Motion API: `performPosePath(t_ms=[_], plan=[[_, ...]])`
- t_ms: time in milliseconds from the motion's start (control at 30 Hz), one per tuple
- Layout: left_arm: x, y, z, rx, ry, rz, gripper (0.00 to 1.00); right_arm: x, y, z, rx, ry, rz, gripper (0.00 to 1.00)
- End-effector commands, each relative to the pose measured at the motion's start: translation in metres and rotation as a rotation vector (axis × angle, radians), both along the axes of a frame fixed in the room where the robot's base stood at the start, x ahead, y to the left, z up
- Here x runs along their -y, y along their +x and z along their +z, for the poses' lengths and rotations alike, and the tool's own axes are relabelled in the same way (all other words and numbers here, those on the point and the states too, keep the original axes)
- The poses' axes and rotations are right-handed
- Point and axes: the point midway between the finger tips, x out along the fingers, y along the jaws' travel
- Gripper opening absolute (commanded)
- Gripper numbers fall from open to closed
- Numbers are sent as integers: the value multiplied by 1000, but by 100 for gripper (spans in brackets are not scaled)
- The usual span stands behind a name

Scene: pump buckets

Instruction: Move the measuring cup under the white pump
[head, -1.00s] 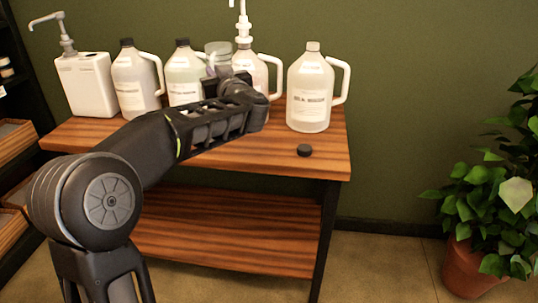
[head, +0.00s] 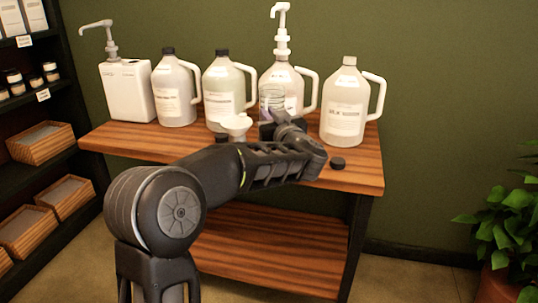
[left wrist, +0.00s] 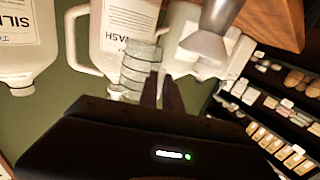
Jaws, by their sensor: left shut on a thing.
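The measuring cup (head: 270,97) is a clear cup in front of the jug with the white pump (head: 282,32). My left gripper (head: 276,122) is beside and below it in the head view. In the left wrist view the gripper fingers (left wrist: 163,92) are shut at the side of the cup (left wrist: 138,68), which hides the exact grip point. The white pump's spout points left from the top of its jug (head: 293,78). I cannot tell whether the cup touches the table. My right gripper is not in view.
A white funnel (head: 236,123) stands left of my left gripper. Other jugs (head: 344,105) and a square pump bottle (head: 127,92) line the wooden table (head: 110,140). A black cap (head: 337,163) lies near the front right. A shelf rack (head: 25,110) stands at left.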

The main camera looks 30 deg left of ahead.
Motion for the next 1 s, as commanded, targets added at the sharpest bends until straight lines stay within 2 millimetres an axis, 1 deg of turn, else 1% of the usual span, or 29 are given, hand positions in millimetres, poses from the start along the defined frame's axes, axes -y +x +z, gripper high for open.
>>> performPosePath(t_ms=[33,133,200,267,533,633,767,900,1000], plan=[[0,0,-18,-4,2,0,0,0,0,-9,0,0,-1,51],[0,0,-35,-2,1,1,0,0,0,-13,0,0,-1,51],[0,0,-41,0,1,-1,0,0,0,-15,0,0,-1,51],[0,0,-43,1,1,-1,0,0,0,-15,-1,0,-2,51],[0,0,-43,1,0,-1,0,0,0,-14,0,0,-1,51],[0,0,-48,-1,1,0,0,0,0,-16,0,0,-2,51],[0,0,-68,-2,0,1,0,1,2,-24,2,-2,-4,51],[0,0,-93,-3,1,0,0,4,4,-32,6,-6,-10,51],[0,0,-102,0,1,-1,0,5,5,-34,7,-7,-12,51]])
